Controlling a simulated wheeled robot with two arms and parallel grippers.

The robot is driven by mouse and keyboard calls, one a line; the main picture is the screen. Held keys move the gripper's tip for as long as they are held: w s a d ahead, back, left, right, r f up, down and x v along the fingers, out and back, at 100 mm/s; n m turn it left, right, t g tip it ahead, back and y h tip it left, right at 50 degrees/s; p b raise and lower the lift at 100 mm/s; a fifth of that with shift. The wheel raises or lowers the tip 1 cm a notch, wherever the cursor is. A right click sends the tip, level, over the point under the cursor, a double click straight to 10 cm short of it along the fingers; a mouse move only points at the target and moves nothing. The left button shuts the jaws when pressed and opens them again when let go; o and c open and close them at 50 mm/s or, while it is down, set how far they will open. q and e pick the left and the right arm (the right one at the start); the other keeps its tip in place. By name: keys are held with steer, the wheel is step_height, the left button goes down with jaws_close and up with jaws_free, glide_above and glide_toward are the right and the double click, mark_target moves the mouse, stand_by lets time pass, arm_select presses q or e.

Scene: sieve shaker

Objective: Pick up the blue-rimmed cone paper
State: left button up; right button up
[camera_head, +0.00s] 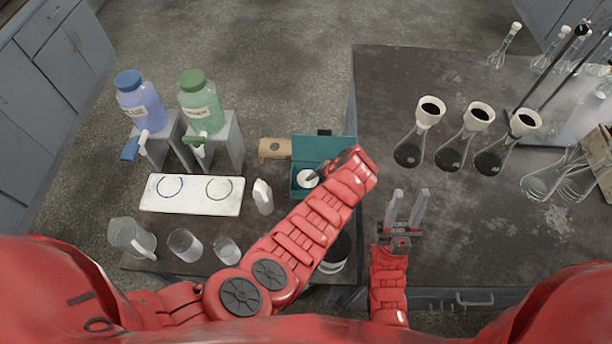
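A small round white piece (306,179), which looks like the cone paper, sits in the open teal box (322,148). A thin bluish edge seems to show on it, but it is too small to be sure. My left gripper (318,171) reaches over the box from the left arm, its tip beside or on the white piece. The hand hides part of the box, and I cannot tell whether the fingers hold the paper. My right gripper (407,205) points away from me over the dark right table, its two fingers apart with nothing between them.
A white board (192,208) with two rings lies left, behind beakers (185,245). Blue (140,105) and green (202,108) bottles stand behind it. Flasks with white, dark-filled tops (451,154) stand on the right table (395,85). A white bottle (263,196) stands near my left arm.

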arm_select(q)
steer(key=shift+w+f, duration=0.2)
steer(key=shift+s+r, duration=0.2)
steer(key=shift+s, duration=0.1)
steer(key=shift+c, duration=0.5)
steer(key=shift+s+r, duration=0.1)
steer(key=shift+c, duration=1.1)
jaws_close()
